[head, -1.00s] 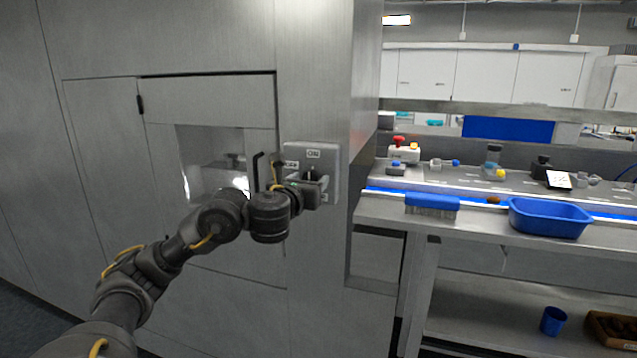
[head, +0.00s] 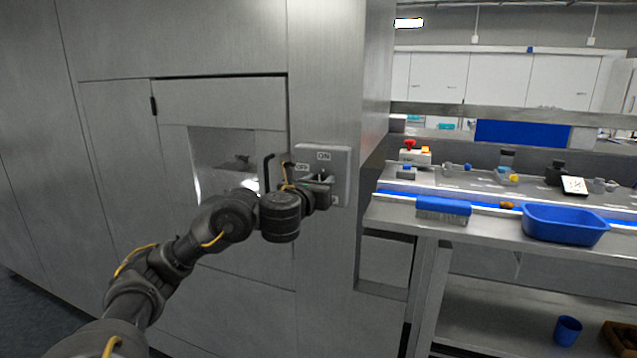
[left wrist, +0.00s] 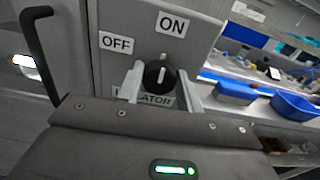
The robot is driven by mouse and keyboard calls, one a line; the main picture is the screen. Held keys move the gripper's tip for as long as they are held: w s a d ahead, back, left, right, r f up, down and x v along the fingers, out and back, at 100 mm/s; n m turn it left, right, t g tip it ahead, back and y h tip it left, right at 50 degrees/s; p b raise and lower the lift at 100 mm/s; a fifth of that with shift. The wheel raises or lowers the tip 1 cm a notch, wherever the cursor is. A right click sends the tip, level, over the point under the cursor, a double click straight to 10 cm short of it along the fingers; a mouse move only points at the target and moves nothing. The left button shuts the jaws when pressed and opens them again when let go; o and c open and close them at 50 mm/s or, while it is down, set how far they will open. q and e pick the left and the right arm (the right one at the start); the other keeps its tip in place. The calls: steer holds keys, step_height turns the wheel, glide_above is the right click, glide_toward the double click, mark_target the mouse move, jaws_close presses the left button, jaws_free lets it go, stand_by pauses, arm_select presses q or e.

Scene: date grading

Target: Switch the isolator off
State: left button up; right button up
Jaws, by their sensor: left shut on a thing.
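The isolator (head: 338,160) is a grey box on the side panel of the steel cabinet, with ON at the top and OFF at the upper left. Its black round knob (left wrist: 158,76) shows in the left wrist view, with a white mark pointing up towards ON. My left gripper (head: 322,180) is at the isolator. In the left wrist view its two pale fingers (left wrist: 156,82) stand on either side of the knob, shut on it. In the head view the gripper partly hides the knob. My right gripper is in neither view.
A black handle (left wrist: 40,52) stands on the cabinet left of the isolator. To the right, a bench holds a blue brush (head: 443,209), a blue tub (head: 565,224) and a red-topped button box (head: 413,152). A blue cup (head: 567,330) stands on the lower shelf.

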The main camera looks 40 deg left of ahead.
arm_select(q)
steer(key=shift+n, duration=0.3)
steer(key=shift+s+a+n+p, duration=0.1)
steer(key=shift+n+p, duration=0.15)
steer(key=shift+n, duration=3.05)
steer(key=shift+a+n+p, duration=0.1)
steer(key=shift+n+p, duration=0.15)
steer(key=shift+n, duration=3.05)
steer(key=shift+f, duration=0.1)
steer(key=o, duration=1)
